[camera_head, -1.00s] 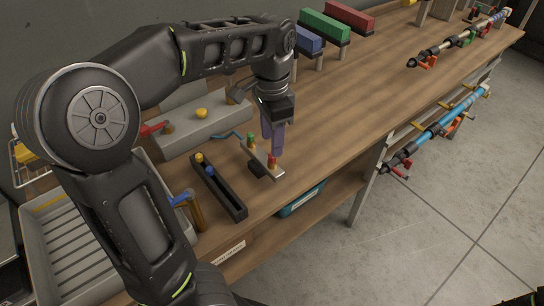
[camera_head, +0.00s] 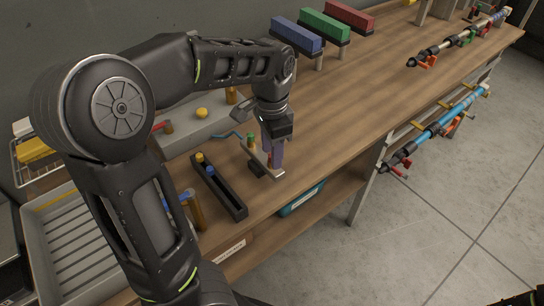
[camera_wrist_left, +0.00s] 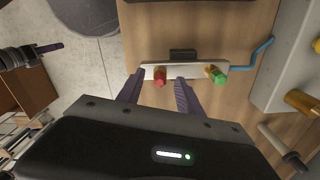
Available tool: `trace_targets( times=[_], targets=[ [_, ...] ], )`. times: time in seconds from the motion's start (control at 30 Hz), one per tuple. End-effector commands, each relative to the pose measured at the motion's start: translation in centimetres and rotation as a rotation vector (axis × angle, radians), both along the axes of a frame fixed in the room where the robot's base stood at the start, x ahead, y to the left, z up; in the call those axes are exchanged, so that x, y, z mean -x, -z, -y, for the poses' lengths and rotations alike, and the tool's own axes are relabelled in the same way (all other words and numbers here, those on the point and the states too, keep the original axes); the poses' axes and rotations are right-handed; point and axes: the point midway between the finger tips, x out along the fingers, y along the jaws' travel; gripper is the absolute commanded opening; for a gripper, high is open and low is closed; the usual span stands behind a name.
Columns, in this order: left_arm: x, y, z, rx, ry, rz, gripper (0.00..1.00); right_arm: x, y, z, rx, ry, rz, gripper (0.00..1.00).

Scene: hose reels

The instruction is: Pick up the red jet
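The red jet (camera_wrist_left: 159,79) stands at one end of a pale bar-shaped holder (camera_wrist_left: 200,70) in the left wrist view. A green jet (camera_wrist_left: 218,76) stands at the other end. My left gripper (camera_head: 274,165) points down over the holder in the head view and largely hides the red jet there. The green jet (camera_head: 251,139) shows beside it. In the wrist view its two purple fingers are apart, one on each side of the red jet, with gaps visible. What looks like my right gripper (camera_wrist_left: 50,48) shows at the left edge of the wrist view, its opening unclear.
A dark slotted tray (camera_head: 223,190) with a yellow and a blue piece lies left of the holder. Blue, green and red blocks (camera_head: 325,25) stand at the back. The table's front edge is close to the holder.

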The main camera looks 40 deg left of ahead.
Motion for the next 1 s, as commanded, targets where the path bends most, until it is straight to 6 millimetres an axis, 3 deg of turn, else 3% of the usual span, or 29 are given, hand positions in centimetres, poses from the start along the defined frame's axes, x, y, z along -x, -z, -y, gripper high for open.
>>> trace_targets(
  times=[0.5, 1.0],
  targets=[
    [0.00, -0.01, 0.00, 0.000, 0.000, 0.000, 0.00, 0.00, 0.00, 0.00, 0.000, 0.000, 0.000, 0.00],
    [-0.01, -0.13, 0.00, 0.001, 0.000, 0.001, 0.00, 0.00, 0.00, 0.00, 0.000, 0.000, 0.000, 0.00]
  ],
)
